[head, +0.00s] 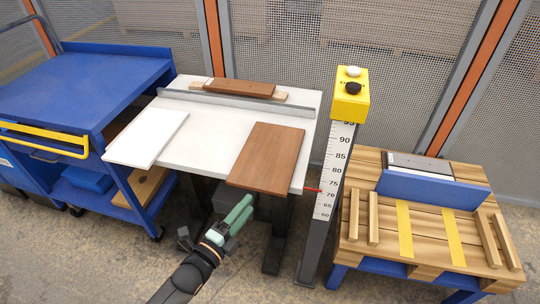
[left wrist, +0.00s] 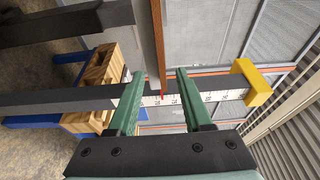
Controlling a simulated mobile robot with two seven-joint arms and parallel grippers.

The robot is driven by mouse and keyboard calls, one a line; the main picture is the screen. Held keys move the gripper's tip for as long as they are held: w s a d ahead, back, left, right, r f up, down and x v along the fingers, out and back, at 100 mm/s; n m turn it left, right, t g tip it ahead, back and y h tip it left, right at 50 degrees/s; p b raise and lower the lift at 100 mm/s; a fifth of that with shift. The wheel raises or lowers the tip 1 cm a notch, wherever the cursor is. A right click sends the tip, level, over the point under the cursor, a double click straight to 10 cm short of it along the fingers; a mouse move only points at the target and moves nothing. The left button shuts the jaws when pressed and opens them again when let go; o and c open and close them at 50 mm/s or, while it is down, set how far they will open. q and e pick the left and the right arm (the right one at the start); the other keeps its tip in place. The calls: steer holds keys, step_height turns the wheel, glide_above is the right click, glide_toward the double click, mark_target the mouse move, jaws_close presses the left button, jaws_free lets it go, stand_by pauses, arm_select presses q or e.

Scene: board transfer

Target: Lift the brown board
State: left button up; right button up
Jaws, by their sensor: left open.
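The brown board (head: 268,158) lies flat on the white table (head: 208,133), its near end at the table's front edge. My left gripper (head: 246,206) is open and empty, just in front of and below the board's near left corner. In the left wrist view the board's thin brown edge (left wrist: 158,40) runs down the picture between the two green fingers of the left gripper (left wrist: 158,76). I cannot tell whether the fingertips overlap the board in depth. My right gripper is not in view.
A white board (head: 146,137) lies left on the table. A grey rail (head: 225,101) and another brown piece (head: 240,87) lie behind. A ruled post with a yellow box (head: 350,100) stands close right. A blue cart (head: 80,85) is left, a wooden pallet bench (head: 430,225) right.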

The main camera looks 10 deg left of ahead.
mark_target(257, 189)
arm_select(q)
steer(key=shift+a+b+x, duration=0.15)
steer(key=shift+b+x, duration=0.05)
steer(key=shift+x, duration=1.55)
steer(key=shift+a+b+x, duration=0.15)
steer(key=shift+b+x, duration=0.05)
steer(key=shift+x, duration=1.55)
steer(key=shift+w+r, duration=0.1)
steer(key=shift+r, duration=0.05)
jaws_close()
steer(key=shift+r, duration=0.2)
